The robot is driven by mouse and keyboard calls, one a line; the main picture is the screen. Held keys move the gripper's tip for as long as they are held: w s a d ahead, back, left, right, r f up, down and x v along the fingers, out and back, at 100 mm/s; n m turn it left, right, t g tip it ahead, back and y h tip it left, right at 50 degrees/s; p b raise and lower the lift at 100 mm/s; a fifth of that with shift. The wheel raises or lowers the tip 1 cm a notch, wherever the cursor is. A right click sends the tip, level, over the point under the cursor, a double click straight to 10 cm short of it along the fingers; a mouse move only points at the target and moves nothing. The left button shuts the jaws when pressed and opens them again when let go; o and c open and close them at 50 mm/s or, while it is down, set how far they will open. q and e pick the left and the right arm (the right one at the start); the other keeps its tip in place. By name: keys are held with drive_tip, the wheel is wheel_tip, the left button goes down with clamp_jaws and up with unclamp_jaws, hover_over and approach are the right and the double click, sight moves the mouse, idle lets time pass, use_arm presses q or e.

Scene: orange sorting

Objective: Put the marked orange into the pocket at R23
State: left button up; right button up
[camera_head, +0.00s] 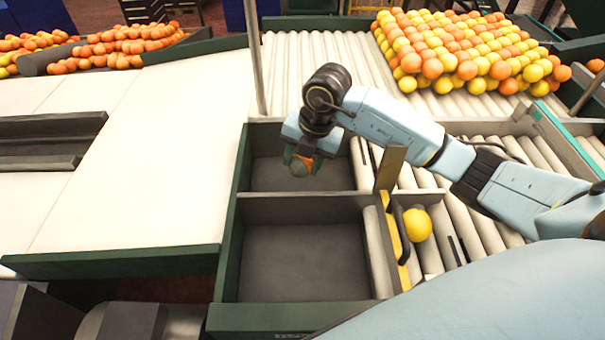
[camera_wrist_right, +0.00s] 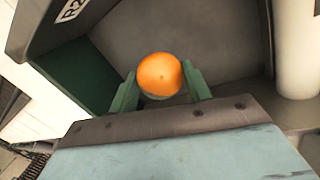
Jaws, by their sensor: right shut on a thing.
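My right gripper (camera_head: 303,165) is shut on an orange (camera_head: 299,169). It holds the orange over the far one of two dark-floored pockets (camera_head: 287,188). In the right wrist view the orange (camera_wrist_right: 160,76) sits between the two green fingers (camera_wrist_right: 160,92), with the grey pocket floor below. A label starting with "R2" (camera_wrist_right: 72,10) shows on the pocket's rim; its last character is cut off. No mark can be made out on the orange. My left gripper is not in view.
The near pocket (camera_head: 300,265) is empty. A yellow fruit (camera_head: 417,225) sits on the rollers behind an upright flap (camera_head: 391,168) and yellow bar. A large pile of oranges and yellow fruit (camera_head: 465,50) lies at the back right. A bare white surface (camera_head: 150,150) lies to the left.

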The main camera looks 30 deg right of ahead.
sight(302, 174)
drive_tip(key=shift+s+d+x, duration=0.15)
drive_tip(key=shift+d+x, duration=0.05)
drive_tip(key=shift+x, duration=0.95)
drive_tip(key=shift+s+d+x, duration=0.1)
drive_tip(key=shift+d+x, duration=0.05)
drive_tip(key=shift+x, duration=0.95)
drive_tip(key=shift+f, duration=0.15)
drive_tip(key=shift+f, duration=0.15)
drive_tip(key=o, duration=1.1)
drive_tip(key=v, duration=1.2)
